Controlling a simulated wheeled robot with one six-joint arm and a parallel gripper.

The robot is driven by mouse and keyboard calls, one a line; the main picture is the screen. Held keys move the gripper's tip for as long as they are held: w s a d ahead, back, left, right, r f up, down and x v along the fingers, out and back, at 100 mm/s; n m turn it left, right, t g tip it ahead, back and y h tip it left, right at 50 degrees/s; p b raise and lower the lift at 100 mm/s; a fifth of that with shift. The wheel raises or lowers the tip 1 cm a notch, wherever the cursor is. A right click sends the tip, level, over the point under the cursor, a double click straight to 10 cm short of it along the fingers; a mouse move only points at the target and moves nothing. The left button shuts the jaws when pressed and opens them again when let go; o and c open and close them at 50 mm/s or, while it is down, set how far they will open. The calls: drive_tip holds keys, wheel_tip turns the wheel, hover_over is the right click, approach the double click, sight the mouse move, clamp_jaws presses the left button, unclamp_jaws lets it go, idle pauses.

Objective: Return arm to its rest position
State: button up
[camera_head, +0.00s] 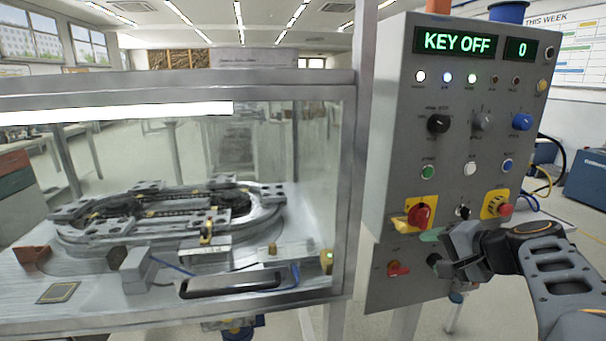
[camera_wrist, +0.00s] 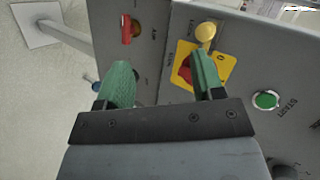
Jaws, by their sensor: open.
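My gripper (camera_head: 447,247) is in front of the lower part of the grey control panel (camera_head: 392,120), at the right of the head view. In the wrist view its two green fingers (camera_wrist: 160,82) stand apart with nothing between them. A red rotary switch on a yellow plate (camera_wrist: 226,72) shows behind the right finger, which partly covers it. A red handle (camera_wrist: 126,28) on the panel's lower section is above the left finger.
A glass-walled enclosure (camera_head: 344,180) with the ring track (camera_head: 160,215) inside stands left of the panel. A metal post separates the two. A blue box (camera_head: 588,178) stands at the far right. Open floor shows below the panel.

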drive_tip(key=s+a+r+n+g+h+p, duration=0.4)
drive_tip(key=s+a+n+p, duration=0.5)
drive_tip(key=p, duration=0.7)
drive_tip(key=s+a+r+g, duration=0.1)
drive_tip(key=s+a+g, duration=0.1)
drive_tip(key=a, duration=0.1)
drive_tip(key=shift+s+r+n+h+p, duration=0.2)
drive_tip(key=shift+s+n+h+p, duration=0.1)
drive_tip(key=shift+n+p, duration=0.1)
drive_tip(key=shift+s+n+h+p, duration=0.4)
drive_tip(key=shift+s+n+p, duration=0.05)
drive_tip(key=shift+n+p, duration=0.15)
